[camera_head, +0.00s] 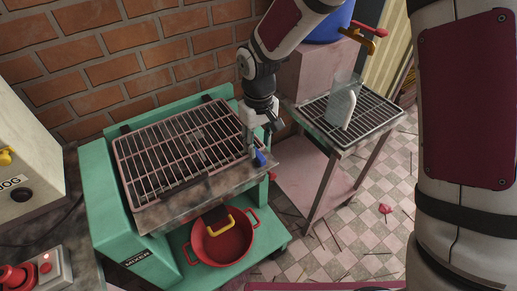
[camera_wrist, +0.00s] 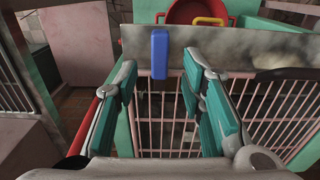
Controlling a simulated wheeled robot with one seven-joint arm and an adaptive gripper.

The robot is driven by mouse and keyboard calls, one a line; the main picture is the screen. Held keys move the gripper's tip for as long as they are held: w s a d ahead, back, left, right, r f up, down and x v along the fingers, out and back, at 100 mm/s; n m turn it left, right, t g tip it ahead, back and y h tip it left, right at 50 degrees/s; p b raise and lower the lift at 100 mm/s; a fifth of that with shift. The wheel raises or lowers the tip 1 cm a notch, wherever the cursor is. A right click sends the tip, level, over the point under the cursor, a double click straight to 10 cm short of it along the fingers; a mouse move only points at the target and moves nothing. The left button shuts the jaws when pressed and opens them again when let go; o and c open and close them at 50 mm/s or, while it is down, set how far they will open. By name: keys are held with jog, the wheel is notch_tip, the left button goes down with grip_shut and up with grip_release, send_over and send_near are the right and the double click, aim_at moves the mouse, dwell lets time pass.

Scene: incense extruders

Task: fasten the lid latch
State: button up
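The mixer's pink wire-grate lid (camera_head: 185,150) lies flat and looks closed on the green mixer body (camera_head: 112,215). The latch appears to be the blue tab (camera_head: 259,158) at the right end of the lid's front edge. It shows upright against the grey front rim in the wrist view (camera_wrist: 160,54). My gripper (camera_head: 262,135) is above the front right corner of the lid, close to the blue tab. In the wrist view my gripper (camera_wrist: 160,78) has its teal-padded fingers apart and empty, with the blue tab ahead between them. Whether the latch is engaged I cannot tell.
A red pot (camera_head: 222,245) stands on the green shelf below, under a yellow handle (camera_head: 216,222). A pink-legged stand with a grate (camera_head: 375,112) is to the right. A brick wall (camera_head: 120,45) is behind. A red button box (camera_head: 48,266) is at left front.

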aim_at(259, 154)
notch_tip(259, 154, up, 8)
dwell(0.6)
jog(key=s+d+r+m+t, duration=0.3)
jog(key=s+d+r, duration=0.6)
jog(key=d+r, duration=0.4)
jog(key=s+d+r+m+t, duration=0.1)
jog(key=s+d+m, duration=0.1)
jog(key=s, duration=0.4)
jog(key=s+d+r+m, duration=0.1)
jog(key=s+d+m, duration=0.1)
jog(key=s+d, duration=0.3)
jog(key=s, duration=0.2)
jog(key=shift+s+d+r+t, duration=0.2)
jog(key=shift+s+r+t, duration=0.1)
jog(key=shift+r+t, duration=0.1)
